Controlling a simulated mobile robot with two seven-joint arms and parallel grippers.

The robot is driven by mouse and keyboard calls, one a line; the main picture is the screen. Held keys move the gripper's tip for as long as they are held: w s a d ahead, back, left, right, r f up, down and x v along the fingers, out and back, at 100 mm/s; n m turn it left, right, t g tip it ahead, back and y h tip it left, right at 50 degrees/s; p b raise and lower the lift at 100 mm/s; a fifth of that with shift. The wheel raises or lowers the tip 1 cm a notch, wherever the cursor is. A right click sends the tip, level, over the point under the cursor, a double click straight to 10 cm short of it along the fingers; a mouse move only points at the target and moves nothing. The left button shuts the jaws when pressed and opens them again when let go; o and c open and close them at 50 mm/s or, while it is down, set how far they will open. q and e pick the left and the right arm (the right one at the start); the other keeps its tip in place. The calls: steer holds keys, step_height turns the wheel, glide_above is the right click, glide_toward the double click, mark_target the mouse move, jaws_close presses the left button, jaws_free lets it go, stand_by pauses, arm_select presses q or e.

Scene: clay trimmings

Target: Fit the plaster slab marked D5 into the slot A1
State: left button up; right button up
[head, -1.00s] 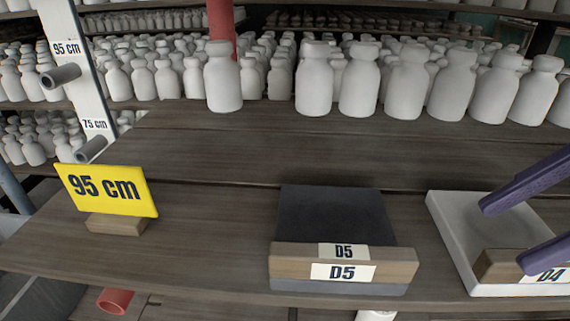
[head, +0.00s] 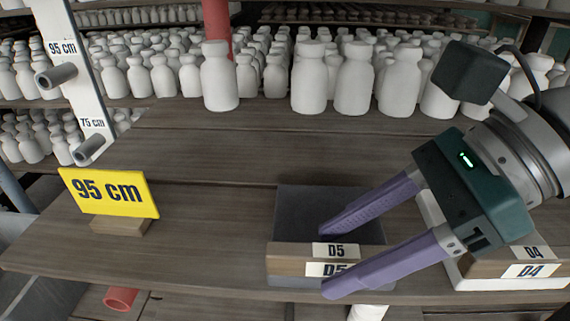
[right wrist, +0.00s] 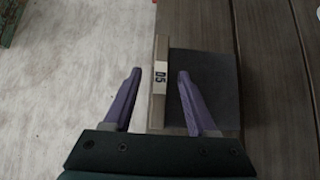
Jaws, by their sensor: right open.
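The slab marked D5 (head: 300,205) is dark grey and lies flat on the wooden shelf, with a light wooden strip (head: 287,254) along its front bearing D5 labels. My right gripper (head: 326,262) is open, its purple fingers reaching in from the right, one over the dark slab and one at the front side of the strip. In the right wrist view, the labelled strip (right wrist: 159,100) lies between the open fingers, with gaps visible on both sides. The fingers hide part of the slab and of a label. I see no slot marked A1. My left gripper is not in view.
A white slab (head: 433,222) with a D4 front strip stands to the right, partly behind my gripper. A yellow 95 cm sign (head: 108,193) stands on the left. Several white bottles (head: 220,78) line the back. The shelf (head: 215,225) is clear between sign and slab.

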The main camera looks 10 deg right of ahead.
jaws_close()
stand_by(0.4)
stand_by(1.0)
